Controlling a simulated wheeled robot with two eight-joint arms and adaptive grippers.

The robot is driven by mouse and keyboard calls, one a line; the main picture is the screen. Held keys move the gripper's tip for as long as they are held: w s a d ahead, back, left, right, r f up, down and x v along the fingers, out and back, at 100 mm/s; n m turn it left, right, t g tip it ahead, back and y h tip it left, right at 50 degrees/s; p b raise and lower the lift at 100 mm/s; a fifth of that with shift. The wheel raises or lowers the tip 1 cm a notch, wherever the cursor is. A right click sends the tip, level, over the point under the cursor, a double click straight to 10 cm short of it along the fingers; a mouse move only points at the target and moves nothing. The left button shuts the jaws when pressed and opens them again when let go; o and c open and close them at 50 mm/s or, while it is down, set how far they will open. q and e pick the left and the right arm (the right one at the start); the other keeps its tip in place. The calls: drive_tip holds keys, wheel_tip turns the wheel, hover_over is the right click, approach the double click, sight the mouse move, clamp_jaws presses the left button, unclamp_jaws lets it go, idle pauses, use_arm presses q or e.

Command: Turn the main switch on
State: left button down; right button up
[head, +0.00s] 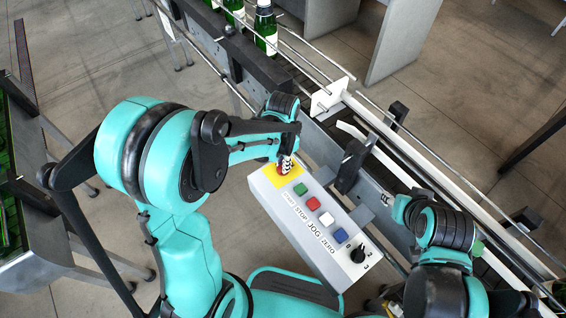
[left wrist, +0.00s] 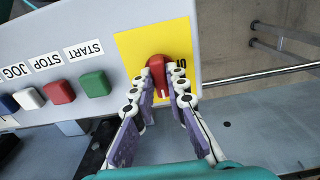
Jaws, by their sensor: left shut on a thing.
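The main switch is a red rotary knob (left wrist: 157,70) on a yellow plate (left wrist: 130,48), at the end of a grey control box (head: 327,263). In the head view the yellow plate (head: 264,180) shows beneath my left gripper (head: 286,163), which mostly covers the knob. In the left wrist view my left gripper (left wrist: 160,87) has one finger on each side of the red knob and is shut on it. A short pale mark shows on the knob's near end. Part of a label beside the knob is hidden by a finger. My right arm is at the lower right; its fingers cannot be made out.
Green (head: 300,189), red (head: 313,204), white (head: 326,218) and blue (head: 341,235) buttons and a black selector knob (head: 358,254) line the box. A conveyor with green bottles (head: 265,28) runs behind it. Metal rails and brackets stand close by on the right.

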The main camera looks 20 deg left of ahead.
idle(0.4)
use_arm(q)
drive_tip(key=c, duration=1.5)
unclamp_jaws()
drive_tip(key=shift+c, duration=0.2)
drive_tip(key=shift+r, duration=0.1)
wheel_tip(320, 180, up, 12)
